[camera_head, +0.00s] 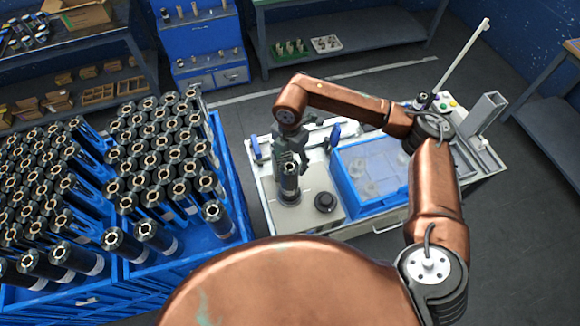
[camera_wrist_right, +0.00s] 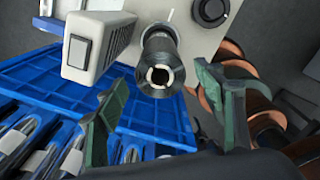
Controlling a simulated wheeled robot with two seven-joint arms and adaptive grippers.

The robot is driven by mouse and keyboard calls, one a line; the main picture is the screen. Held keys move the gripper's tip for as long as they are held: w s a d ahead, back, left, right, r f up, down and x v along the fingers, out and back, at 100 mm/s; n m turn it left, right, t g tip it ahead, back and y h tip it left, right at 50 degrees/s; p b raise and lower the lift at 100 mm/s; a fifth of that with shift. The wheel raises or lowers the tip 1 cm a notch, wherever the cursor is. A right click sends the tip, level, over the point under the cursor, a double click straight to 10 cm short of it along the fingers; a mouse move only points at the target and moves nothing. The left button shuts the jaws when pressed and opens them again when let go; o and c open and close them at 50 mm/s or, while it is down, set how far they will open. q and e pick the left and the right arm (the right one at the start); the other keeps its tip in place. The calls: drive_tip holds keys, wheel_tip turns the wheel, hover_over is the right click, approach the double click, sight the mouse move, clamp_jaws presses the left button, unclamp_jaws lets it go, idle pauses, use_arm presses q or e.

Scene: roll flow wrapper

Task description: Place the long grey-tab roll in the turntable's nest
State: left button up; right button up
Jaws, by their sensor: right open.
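A dark roll (camera_head: 289,187) stands upright on the light machine top, under my right gripper (camera_head: 288,160). In the right wrist view the roll's end (camera_wrist_right: 160,72) shows a pale core ring with notches, between the two green fingers of the right gripper (camera_wrist_right: 160,84). The fingers are wide apart and show gaps to the roll on both sides. The tab colour is too small to tell. My left gripper is not in view.
Blue crates (camera_head: 228,240) packed with upright dark rolls stand at the left. A black round knob (camera_head: 325,202) sits right of the standing roll. A blue tray (camera_head: 345,188) lies further right.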

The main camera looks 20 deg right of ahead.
wheel_tip(320, 180, up, 8)
drive_tip(key=b, duration=0.1)
